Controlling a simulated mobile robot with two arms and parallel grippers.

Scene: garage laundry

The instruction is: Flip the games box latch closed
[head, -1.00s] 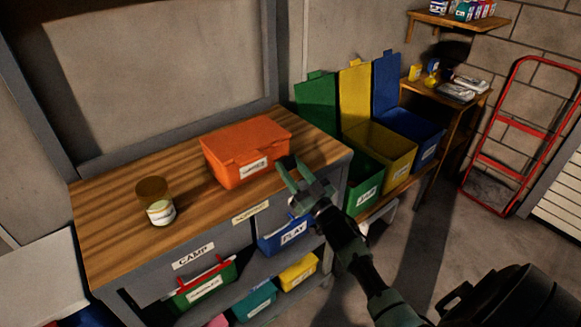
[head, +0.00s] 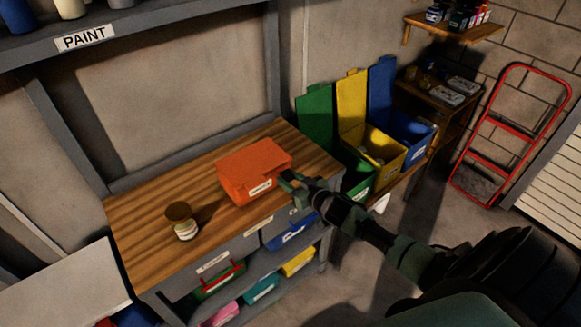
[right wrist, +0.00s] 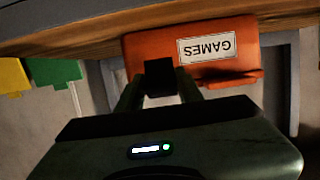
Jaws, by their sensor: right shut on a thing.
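The orange games box (head: 250,165) stands on the wooden bench top with its lid down. Its white GAMES label faces front and shows upside down in the right wrist view (right wrist: 240,70). My right gripper (head: 290,182) is at the box's front right corner, beside the label. In the right wrist view its fingers (right wrist: 160,90) close around a small dark block (right wrist: 160,74) against the box front, which seems to be the latch. The fingers partly hide it, so its exact position cannot be told. My left gripper is not in view.
A jar with a brown lid (head: 182,222) stands on the bench (head: 150,245), left of the box. Labelled bins sit on the shelves below. Green, yellow and blue open bins (head: 375,150) stand to the right.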

